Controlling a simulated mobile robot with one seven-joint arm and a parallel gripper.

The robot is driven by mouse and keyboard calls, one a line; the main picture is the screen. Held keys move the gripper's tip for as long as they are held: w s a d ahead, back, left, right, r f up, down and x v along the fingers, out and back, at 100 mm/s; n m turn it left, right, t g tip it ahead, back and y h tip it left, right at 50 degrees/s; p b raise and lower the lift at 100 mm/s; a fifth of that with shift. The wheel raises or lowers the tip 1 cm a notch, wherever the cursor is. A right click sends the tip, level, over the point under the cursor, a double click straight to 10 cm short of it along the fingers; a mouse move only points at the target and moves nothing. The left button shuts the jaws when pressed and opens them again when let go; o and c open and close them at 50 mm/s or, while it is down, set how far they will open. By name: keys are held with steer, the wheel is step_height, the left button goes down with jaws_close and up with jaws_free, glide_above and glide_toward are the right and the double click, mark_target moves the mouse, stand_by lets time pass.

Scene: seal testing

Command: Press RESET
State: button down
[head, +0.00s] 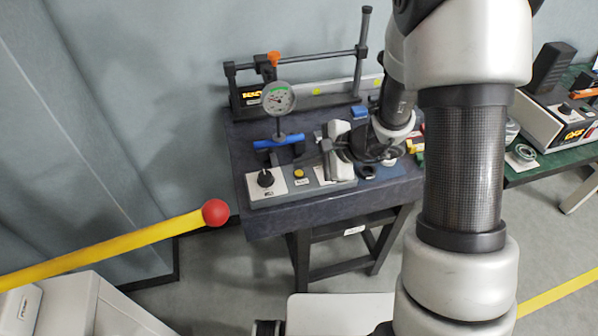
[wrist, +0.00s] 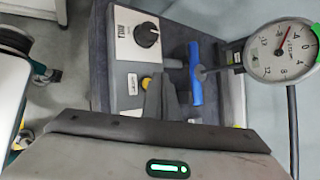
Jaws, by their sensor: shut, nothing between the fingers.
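A grey control panel (head: 305,190) lies along the table's front edge. It carries a black knob (head: 266,178) on a white plate and a yellow button (head: 299,174) with a small label too small to read. The panel (wrist: 127,55), knob (wrist: 146,34) and yellow button (wrist: 146,83) also show in the wrist view. My gripper (head: 326,152) is shut and empty, over the panel to the right of the yellow button. Its dark fingers (wrist: 165,92) show in the wrist view. A white label (head: 323,175) beside it is partly covered. I cannot tell which control is RESET.
A blue handle (head: 278,142) and a round dial gauge (head: 278,98) stand close behind the panel; the gauge (wrist: 282,50) is right in the wrist view. A black frame (head: 300,88) stands at the back. A yellow bar with a red ball (head: 215,212) is at front left.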

mark_target(304, 177)
steer(key=shift+f, duration=0.2)
steer(key=shift+f+b, duration=0.25)
steer(key=shift+b, duration=0.45)
steer(key=shift+f+b, duration=0.35)
steer(key=shift+b, duration=0.15)
stand_by(0.6)
steer(key=shift+r+p, duration=0.35)
steer(key=shift+r, duration=0.45)
step_height(304, 177, up, 5)
steer(key=p, duration=0.3)
stand_by(0.7)
